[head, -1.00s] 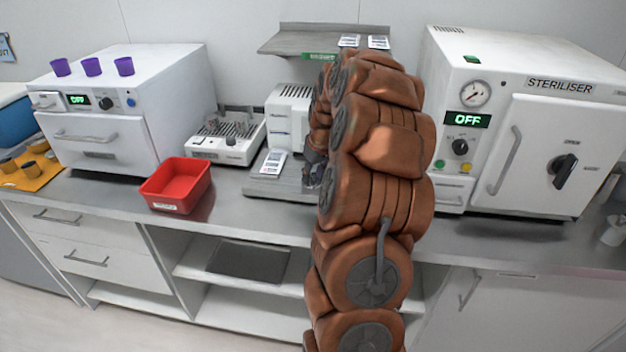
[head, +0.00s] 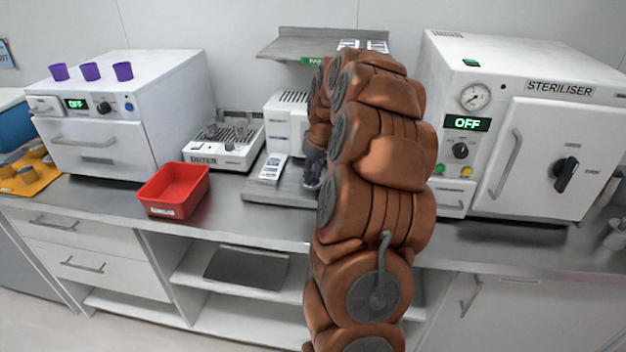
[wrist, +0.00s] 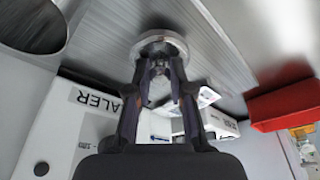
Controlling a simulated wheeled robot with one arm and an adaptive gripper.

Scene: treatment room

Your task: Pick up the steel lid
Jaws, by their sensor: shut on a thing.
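In the wrist view, my gripper (wrist: 160,72) is shut on a round, pale grey metal piece, which looks like the steel lid (wrist: 161,40). It sits at the fingertips, with its lower edge between them. In the head view, my gripper (head: 313,168) shows only in part at the left edge of my arm, over the grey plate in front of the white sealer. The lid cannot be made out there; my arm hides that area.
A red bin (head: 173,190) stands left on the steel counter (head: 110,195). The white sealer (head: 285,125) is behind my gripper, under a grey shelf (head: 290,45). A steriliser (head: 480,150) stands right. A slotted white unit (head: 224,145) is left of the sealer.

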